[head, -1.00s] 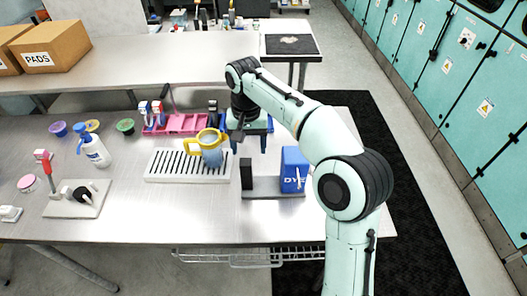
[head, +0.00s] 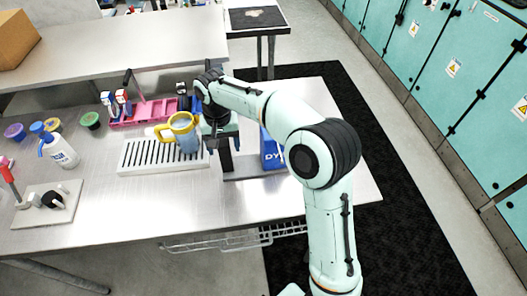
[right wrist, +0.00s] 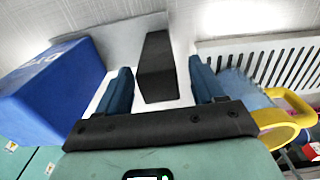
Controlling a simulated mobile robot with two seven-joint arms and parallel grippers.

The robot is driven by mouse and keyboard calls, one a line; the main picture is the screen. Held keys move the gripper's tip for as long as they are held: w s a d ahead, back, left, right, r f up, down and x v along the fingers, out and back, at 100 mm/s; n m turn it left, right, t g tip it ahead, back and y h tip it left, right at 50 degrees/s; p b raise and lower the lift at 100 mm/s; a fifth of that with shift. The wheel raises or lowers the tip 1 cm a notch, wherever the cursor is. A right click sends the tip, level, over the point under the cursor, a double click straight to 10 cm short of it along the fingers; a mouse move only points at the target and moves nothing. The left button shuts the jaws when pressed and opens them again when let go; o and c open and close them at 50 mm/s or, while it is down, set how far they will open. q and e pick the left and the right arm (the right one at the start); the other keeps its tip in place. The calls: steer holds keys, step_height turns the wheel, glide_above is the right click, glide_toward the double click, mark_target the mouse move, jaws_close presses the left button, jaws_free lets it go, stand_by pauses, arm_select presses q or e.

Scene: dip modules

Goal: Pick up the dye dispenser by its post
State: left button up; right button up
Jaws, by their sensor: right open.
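The dye dispenser has a blue box (head: 270,154) lettered "DYE", a grey base plate (head: 244,172) and a dark upright post (head: 226,158). My right gripper (head: 222,143) is open above the post in the head view, with the arm partly covering the box. In the right wrist view the dark post (right wrist: 158,68) stands between the two blue fingers of the gripper (right wrist: 160,88), with gaps on both sides. The blue box (right wrist: 50,90) is at the left there. My left gripper is not in view.
A white slotted rack (head: 140,160) stands left of the dispenser, with a yellow-handled jug (head: 184,128) on it, close to my gripper. A pink tray (head: 155,112) is behind. A wash bottle (head: 62,152) and a stand (head: 45,205) are farther left. The front table is clear.

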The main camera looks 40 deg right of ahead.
steer(key=shift+s+f, duration=0.1)
steer(key=shift+f, duration=1.4)
jaws_close()
steer(key=shift+r, duration=0.1)
